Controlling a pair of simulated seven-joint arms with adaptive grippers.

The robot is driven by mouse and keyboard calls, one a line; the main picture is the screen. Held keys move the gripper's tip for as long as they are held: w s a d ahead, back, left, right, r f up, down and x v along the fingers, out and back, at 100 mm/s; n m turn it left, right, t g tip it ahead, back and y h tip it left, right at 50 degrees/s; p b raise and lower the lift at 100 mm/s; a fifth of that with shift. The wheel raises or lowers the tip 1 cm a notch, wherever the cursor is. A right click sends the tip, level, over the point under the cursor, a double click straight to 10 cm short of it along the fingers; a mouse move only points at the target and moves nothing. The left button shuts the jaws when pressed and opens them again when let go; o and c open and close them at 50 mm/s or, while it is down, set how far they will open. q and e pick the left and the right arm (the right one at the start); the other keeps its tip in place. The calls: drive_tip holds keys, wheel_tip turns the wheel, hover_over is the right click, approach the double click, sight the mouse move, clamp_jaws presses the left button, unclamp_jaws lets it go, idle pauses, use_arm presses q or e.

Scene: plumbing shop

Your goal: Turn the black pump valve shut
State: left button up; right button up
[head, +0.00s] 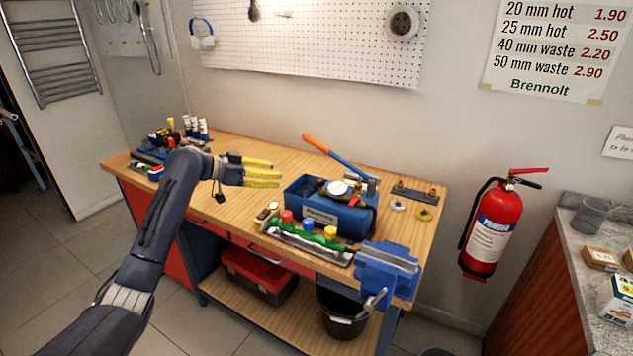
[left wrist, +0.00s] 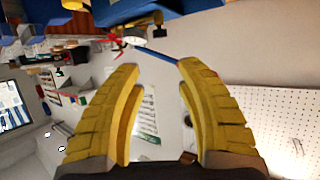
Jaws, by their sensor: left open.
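My left gripper (head: 274,173) has yellow fingers and hangs over the left-middle of the wooden workbench, empty. In the left wrist view its two fingers (left wrist: 160,68) are spread apart with nothing between them. A green manifold (head: 303,236) with red, blue and yellow knobs lies on a tray near the bench's front edge, right of and apart from the gripper. A cluster of dark fittings (head: 160,142) with yellow and red parts stands at the bench's far left, partly behind my arm. My right gripper is not in view.
A blue vise (head: 388,270) is at the front right corner. The bench's middle (head: 255,208) is mostly clear.

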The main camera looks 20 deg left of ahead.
sight(320, 180)
use_arm(q)
drive_tip(key=x, duration=1.7)
drive_tip(key=shift+d+f, duration=0.15)
clamp_jaws()
drive_tip(key=shift+w, duration=0.1)
